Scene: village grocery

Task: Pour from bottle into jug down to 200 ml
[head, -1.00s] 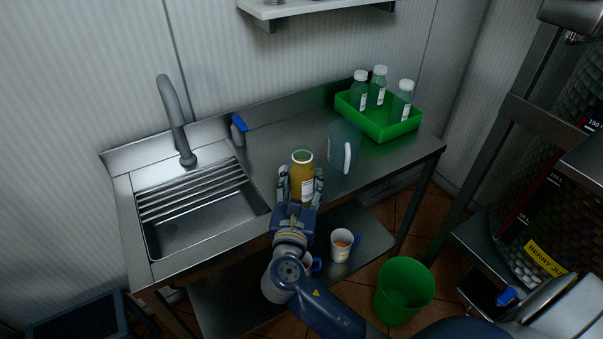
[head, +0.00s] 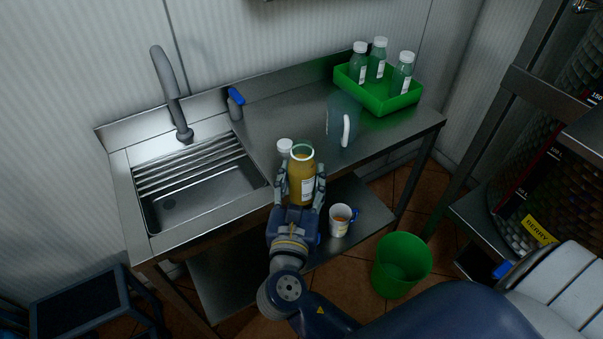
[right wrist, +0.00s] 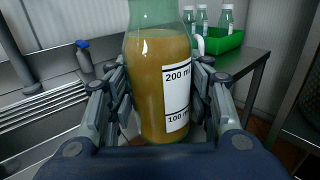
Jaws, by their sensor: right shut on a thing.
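My right gripper (head: 299,190) is shut around an open, upright bottle (head: 301,178) of amber liquid at the counter's front edge. In the right wrist view, the bottle (right wrist: 160,90) has a white label with 200 ml and 100 ml marks. Its liquid surface stands clearly above the 200 ml mark. The jug (head: 338,117) is clear with a white handle and stands on the counter, right of and behind the bottle, apart from it. Its contents are hard to make out. My left gripper is not in view.
A white cap (head: 284,146) shows beside the bottle. A green tray (head: 378,100) with several capped bottles stands at the back right. A sink (head: 195,185) with a faucet (head: 170,90) is left. A mug (head: 340,220) is on the lower shelf; a green bin (head: 401,265) stands on the floor.

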